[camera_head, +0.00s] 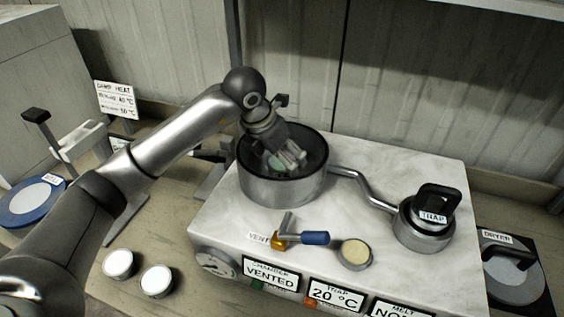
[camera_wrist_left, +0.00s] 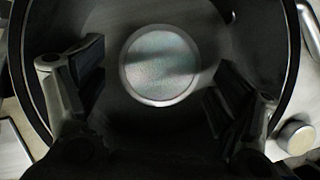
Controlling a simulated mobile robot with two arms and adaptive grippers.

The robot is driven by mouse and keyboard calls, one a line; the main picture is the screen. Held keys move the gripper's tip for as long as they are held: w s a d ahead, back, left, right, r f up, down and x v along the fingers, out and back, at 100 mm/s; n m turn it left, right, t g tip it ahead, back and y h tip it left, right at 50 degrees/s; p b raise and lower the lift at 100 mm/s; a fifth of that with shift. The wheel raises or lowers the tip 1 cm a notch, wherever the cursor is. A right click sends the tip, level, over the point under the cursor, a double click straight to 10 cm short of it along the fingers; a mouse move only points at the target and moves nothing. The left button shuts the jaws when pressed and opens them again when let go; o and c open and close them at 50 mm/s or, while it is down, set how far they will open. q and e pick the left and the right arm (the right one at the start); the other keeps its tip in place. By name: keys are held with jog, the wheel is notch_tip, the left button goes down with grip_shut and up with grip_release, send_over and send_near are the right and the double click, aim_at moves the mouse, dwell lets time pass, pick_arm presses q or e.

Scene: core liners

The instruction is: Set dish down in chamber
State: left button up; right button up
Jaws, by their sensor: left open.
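The chamber (camera_head: 283,190) is an open round metal pot with a dark rim, standing on the white bench unit. My left gripper (camera_head: 290,160) reaches down into it from above. In the left wrist view, a round dish (camera_wrist_left: 160,64) with a pale, speckled face and grey rim lies inside the chamber (camera_wrist_left: 290,60). The open fingers of my left gripper (camera_wrist_left: 160,85) are on either side of the dish, apart from it. In the head view the dish (camera_head: 276,163) is mostly hidden by the gripper. My right gripper is not in view.
A pipe runs right to the trap (camera_head: 424,222). Two white-topped dishes (camera_head: 118,263) (camera_head: 156,280) sit on the bench at lower left. The dryer (camera_head: 512,275) is at far right.

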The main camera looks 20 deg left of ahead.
pick_arm(q)
jog(key=b+v, duration=0.1)
jog(key=v, duration=0.8)
jog(key=shift+s+r+b, duration=0.15)
jog(key=shift+r+b, duration=0.1)
jog(key=shift+b, duration=0.05)
jog(key=shift+r, duration=0.1)
